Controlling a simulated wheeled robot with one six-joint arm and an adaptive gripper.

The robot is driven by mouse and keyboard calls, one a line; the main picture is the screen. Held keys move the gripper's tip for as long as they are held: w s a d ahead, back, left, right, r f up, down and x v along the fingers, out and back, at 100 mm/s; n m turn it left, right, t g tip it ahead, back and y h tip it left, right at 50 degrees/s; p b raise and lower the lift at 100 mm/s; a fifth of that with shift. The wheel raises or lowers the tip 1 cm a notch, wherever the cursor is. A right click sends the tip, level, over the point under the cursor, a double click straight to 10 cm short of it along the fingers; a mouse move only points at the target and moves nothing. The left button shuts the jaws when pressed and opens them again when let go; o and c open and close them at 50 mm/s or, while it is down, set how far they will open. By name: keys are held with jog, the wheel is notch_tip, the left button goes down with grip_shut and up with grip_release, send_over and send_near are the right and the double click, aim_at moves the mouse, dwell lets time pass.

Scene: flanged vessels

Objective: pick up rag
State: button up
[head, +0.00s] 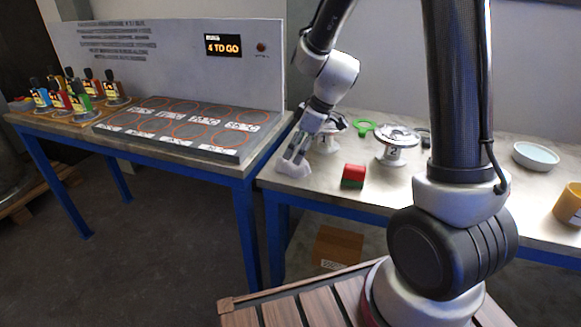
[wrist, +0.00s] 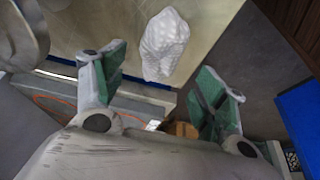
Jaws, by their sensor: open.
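The rag is a crumpled white lump. In the wrist view the rag (wrist: 165,45) lies on the table top, beyond and between my two fingers. In the head view the rag (head: 288,167) shows partly, near the table's left front corner, beneath my fingertips. My gripper (head: 297,150) points down over it. In the wrist view my gripper (wrist: 160,70) has its green-padded fingers spread wide with nothing between them. I cannot tell the exact gap between fingertips and rag.
A red and green block (head: 353,176) stands to the right of the rag. Behind are a flanged vessel (head: 396,146) and a green ring tool (head: 363,128). A pale bowl (head: 536,156) and a yellow mug (head: 569,204) sit further right.

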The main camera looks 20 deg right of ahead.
jog(key=x, duration=0.5)
jog(key=shift+d, duration=0.25)
jog(key=c, duration=1.1)
notch_tip(320, 180, up, 10)
